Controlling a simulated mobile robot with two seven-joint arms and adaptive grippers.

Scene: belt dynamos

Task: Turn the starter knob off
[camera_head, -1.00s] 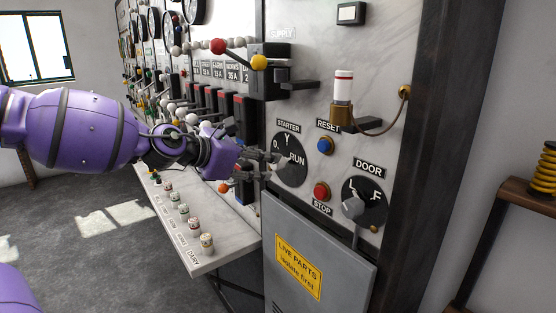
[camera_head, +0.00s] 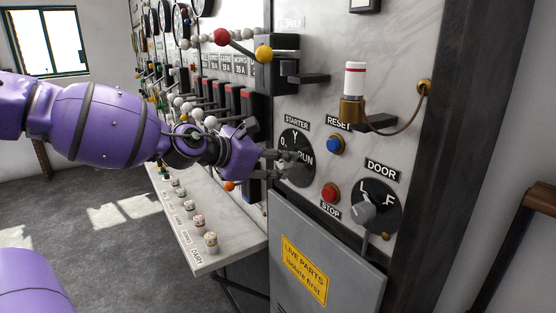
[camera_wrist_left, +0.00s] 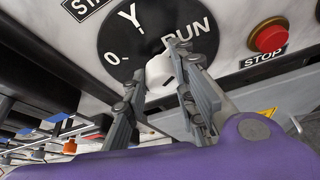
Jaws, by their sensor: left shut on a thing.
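The starter dial (camera_head: 299,171) is a round black plate marked 0, Y and RUN on the pale panel; its label sits above it. In the left wrist view, the starter knob (camera_wrist_left: 160,71) is a pale knob at the middle of the dial (camera_wrist_left: 130,42), partly hidden by my fingers. My left gripper (camera_head: 284,156) reaches in from the left to the dial. In the left wrist view, the left gripper's fingers (camera_wrist_left: 160,75) are on either side of the knob and shut on it. Which mark the knob points to is hard to tell. My right gripper is out of view.
A red stop button (camera_head: 330,193) and blue reset button (camera_head: 335,144) sit right of the dial. The door knob (camera_head: 363,211) is at lower right. A black switch box (camera_head: 278,63) is above. A sloping shelf (camera_head: 222,258) with small knobs is below left.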

